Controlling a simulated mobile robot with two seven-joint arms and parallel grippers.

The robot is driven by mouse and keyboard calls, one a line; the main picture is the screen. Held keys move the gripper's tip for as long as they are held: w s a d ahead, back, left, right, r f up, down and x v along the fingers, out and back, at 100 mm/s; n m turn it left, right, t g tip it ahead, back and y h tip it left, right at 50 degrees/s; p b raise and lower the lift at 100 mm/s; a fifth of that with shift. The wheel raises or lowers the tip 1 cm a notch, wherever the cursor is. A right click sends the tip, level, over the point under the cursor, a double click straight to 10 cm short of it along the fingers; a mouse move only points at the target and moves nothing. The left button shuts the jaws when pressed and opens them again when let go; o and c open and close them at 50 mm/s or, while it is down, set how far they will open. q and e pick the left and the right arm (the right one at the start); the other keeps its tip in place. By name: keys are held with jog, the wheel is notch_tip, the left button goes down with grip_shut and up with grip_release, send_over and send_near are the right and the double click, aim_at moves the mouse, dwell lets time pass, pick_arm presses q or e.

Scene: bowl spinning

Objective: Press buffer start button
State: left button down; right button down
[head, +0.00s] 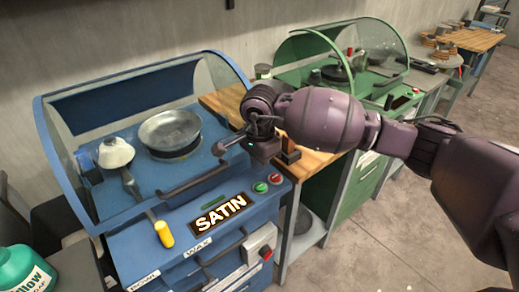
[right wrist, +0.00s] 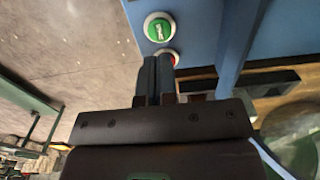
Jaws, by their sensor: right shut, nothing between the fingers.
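The blue buffer machine (head: 150,215) stands at the left in the head view, with a SATIN label on its sloped front. A green button (head: 261,187) and a red button (head: 275,178) sit side by side, right of that label. My right gripper (head: 288,156) is shut and empty, just above and behind the buttons in the head view. In the right wrist view the shut fingers (right wrist: 155,72) point toward the panel. The green button (right wrist: 160,28) lies just beyond their tips; the red button (right wrist: 170,56) is partly hidden by them. I cannot tell any contact. My left gripper is out of view.
A round dark-rimmed bowl (head: 170,131) sits on the blue machine beside a white-topped tool (head: 116,153). A wooden top (head: 228,102) and a green machine (head: 350,190) stand to the right. Open floor (head: 390,250) lies in front.

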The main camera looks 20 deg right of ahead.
aim_at(260, 186)
jog(key=shift+f, duration=2.95)
jog(key=shift+f, duration=0.1)
